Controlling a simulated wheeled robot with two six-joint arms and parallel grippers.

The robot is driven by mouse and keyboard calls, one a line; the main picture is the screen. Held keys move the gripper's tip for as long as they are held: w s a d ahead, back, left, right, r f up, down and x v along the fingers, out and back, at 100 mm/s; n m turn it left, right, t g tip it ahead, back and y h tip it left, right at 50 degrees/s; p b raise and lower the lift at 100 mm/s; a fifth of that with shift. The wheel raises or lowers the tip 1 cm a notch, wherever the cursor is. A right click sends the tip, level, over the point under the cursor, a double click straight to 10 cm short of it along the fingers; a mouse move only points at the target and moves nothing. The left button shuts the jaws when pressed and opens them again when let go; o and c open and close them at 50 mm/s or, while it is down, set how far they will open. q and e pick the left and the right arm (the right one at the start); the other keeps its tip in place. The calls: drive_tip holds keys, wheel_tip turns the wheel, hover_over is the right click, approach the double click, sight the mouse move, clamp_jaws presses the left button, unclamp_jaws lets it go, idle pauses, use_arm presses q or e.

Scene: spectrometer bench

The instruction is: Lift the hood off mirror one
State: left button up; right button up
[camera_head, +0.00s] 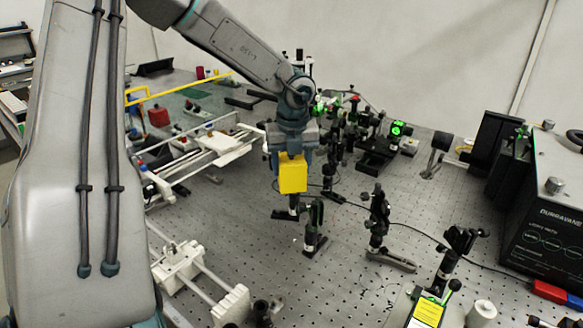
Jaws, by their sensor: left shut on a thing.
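A yellow box-like hood (293,174) is in the middle of the head view. My left gripper (291,152), at the end of the arm reaching in from the upper left, points down and is shut on the hood. A black post mount (293,207) shows just below the hood, above the bench. I cannot tell whether the hood still touches it. The mirror itself cannot be made out. My right gripper is not in view.
The perforated bench (345,280) carries a mount (314,228) close by and another (378,222) to the right. White rail frames (215,150) stand left. A black laser box (548,215) is at the right edge. Many optics crowd the back.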

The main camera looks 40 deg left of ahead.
use_arm(q)
drive_tip(key=shift+r, duration=1.35)
drive_tip(key=shift+r, duration=0.1)
drive_tip(key=shift+w+a+r+p, duration=0.1)
drive_tip(key=shift+r+p, duration=0.5)
drive_tip(key=shift+r, duration=1.3)
drive_tip(key=shift+r+b, duration=0.15)
drive_tip(key=shift+b, duration=0.15)
drive_tip(key=shift+r, duration=0.15)
